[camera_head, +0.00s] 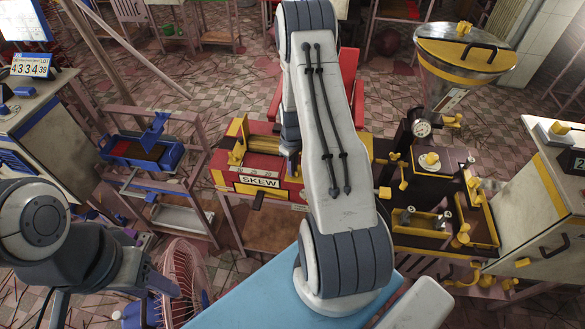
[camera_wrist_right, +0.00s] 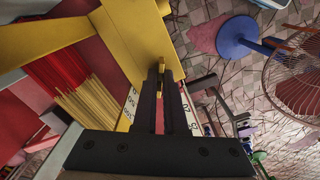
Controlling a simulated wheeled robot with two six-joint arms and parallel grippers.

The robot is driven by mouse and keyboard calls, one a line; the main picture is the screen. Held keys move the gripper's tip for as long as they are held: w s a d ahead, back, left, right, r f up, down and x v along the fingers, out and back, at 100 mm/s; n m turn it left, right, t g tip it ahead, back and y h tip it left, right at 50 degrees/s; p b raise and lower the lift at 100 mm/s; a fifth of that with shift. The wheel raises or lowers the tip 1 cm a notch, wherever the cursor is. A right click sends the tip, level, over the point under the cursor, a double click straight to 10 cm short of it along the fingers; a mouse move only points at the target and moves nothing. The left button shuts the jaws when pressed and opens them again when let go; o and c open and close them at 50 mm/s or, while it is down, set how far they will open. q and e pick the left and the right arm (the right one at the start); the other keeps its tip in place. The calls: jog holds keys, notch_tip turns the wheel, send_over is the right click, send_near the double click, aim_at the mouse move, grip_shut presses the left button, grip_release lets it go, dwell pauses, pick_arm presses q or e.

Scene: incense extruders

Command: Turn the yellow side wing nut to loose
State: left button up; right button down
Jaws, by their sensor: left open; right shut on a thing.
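The red and yellow extruder with the SKEW label (camera_head: 258,181) stands in the middle of the head view, partly behind my right arm. In the right wrist view my right gripper (camera_wrist_right: 161,82) is shut on the small yellow side wing nut (camera_wrist_right: 161,66), at the edge of a yellow plate (camera_wrist_right: 112,45). Only a small part of the wing nut shows between the fingertips. In the head view my right arm covers this spot. My left gripper (camera_head: 168,286) is low at the left in the head view, by the fan, away from the extruder. It is open and empty; its fingers show poorly.
A pink fan (camera_head: 187,272) stands at the lower left. A blue tray (camera_head: 143,152) sits on a rack left of the extruder. A yellow and black machine with a hopper (camera_head: 462,58) stands at right. Red and yellow sticks (camera_wrist_right: 85,102) lie beside the plate.

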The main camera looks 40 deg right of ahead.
jog(key=c, duration=1)
grip_release()
notch_tip(320, 180, up, 10)
jog(key=b, duration=0.2)
jog(key=shift+r+b, duration=0.25)
jog(key=shift+b, duration=0.05)
